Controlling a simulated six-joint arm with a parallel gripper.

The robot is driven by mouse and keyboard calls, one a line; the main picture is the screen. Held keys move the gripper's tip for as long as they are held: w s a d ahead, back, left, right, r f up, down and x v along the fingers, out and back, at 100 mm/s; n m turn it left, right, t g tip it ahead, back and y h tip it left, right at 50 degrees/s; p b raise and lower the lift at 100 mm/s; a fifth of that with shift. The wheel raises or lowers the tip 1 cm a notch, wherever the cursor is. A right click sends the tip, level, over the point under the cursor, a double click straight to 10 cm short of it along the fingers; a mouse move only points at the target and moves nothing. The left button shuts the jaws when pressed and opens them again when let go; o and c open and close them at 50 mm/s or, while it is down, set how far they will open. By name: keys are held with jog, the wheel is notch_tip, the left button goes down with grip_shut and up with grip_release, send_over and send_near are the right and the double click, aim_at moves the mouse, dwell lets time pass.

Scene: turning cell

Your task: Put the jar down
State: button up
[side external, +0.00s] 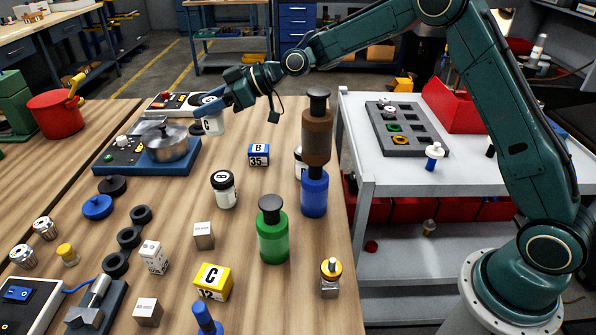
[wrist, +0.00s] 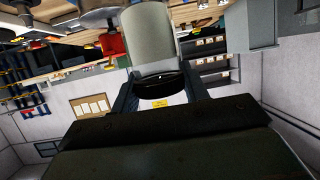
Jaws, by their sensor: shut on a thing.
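My gripper (side external: 212,106) is shut on a white jar (side external: 213,125) marked C, near its top. The jar hangs above the wooden table, just right of a blue device with a round metal dish (side external: 165,146). In the wrist view my gripper (wrist: 158,82) has one finger on each side of the jar, whose pale body (wrist: 148,40) and dark lid (wrist: 160,88) both show. A second white jar with a black lid, marked B (side external: 224,190), stands upright on the table. Another white jar (side external: 299,164) is partly hidden behind the stacked bottles.
A brown bottle (side external: 317,138) stands on a blue one (side external: 314,194), a tall stack near the table's right edge. A green bottle (side external: 272,237) stands in front. A blue block (side external: 258,155) sits mid-table. Bare wood (side external: 260,190) lies between block and B jar.

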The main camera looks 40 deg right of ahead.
jog(key=shift+r, duration=2.9)
jog(key=shift+d, duration=0.1)
